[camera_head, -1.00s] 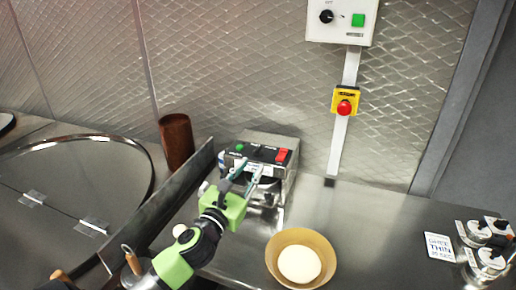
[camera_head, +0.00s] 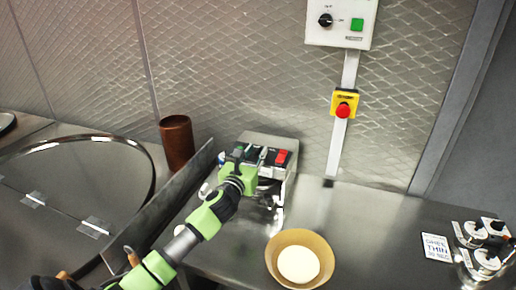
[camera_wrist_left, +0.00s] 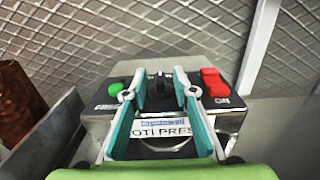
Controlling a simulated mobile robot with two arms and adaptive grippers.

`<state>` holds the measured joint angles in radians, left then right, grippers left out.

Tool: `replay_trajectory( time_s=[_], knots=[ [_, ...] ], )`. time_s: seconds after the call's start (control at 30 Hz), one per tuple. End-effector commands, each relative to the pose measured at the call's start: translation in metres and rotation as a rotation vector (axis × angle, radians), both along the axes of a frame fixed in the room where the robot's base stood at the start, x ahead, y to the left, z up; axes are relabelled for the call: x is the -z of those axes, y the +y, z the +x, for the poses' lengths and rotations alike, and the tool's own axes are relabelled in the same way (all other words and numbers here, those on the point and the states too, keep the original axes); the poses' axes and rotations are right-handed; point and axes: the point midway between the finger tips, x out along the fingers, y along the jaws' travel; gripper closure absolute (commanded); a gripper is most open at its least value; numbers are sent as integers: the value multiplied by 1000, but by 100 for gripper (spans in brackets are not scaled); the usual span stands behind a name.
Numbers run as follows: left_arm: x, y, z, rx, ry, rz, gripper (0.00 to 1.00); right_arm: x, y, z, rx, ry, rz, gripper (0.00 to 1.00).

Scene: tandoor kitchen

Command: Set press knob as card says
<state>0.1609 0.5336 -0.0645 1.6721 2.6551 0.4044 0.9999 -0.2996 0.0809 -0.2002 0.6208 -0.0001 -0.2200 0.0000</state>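The roti press (camera_head: 267,150) is a steel box on the counter with a dark control panel. In the left wrist view its panel has a green button (camera_wrist_left: 115,89) at left, a dark knob (camera_wrist_left: 158,84) in the middle and a red switch (camera_wrist_left: 214,82) marked ON at right. My left gripper (camera_wrist_left: 160,93) is open, its teal fingers on either side of the knob; contact cannot be told. In the head view the gripper (camera_head: 240,156) covers the panel's left part. The white card (camera_head: 436,247) reads GHEE, THIN and a small line ending in SEC. My right gripper is not seen.
A bowl with pale dough (camera_head: 299,265) stands in front of the press. A brown cylinder (camera_head: 177,143) is behind left. A wall box (camera_head: 340,22) has a dial and green button, above a red emergency button (camera_head: 343,110). Metal fittings (camera_head: 480,245) stand at right.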

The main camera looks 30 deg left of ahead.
Motion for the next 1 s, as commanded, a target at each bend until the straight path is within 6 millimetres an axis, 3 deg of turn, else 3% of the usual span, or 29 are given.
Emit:
replay_trajectory(
  time_s=[0.2, 0.53, 0.57, 0.67, 1.0],
  knots=[
    [1, 3, 17, 1, 1, -1, 74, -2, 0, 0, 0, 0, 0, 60],
    [1, 4, 20, 1, 1, 0, 74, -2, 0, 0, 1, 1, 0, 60],
    [1, 4, 20, 1, 1, 0, 77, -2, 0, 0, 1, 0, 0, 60],
    [1, 4, 20, 1, 1, 0, 100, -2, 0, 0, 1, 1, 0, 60],
    [1, 4, 20, -19, 0, -1, 100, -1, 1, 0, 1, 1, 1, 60]
  ],
)
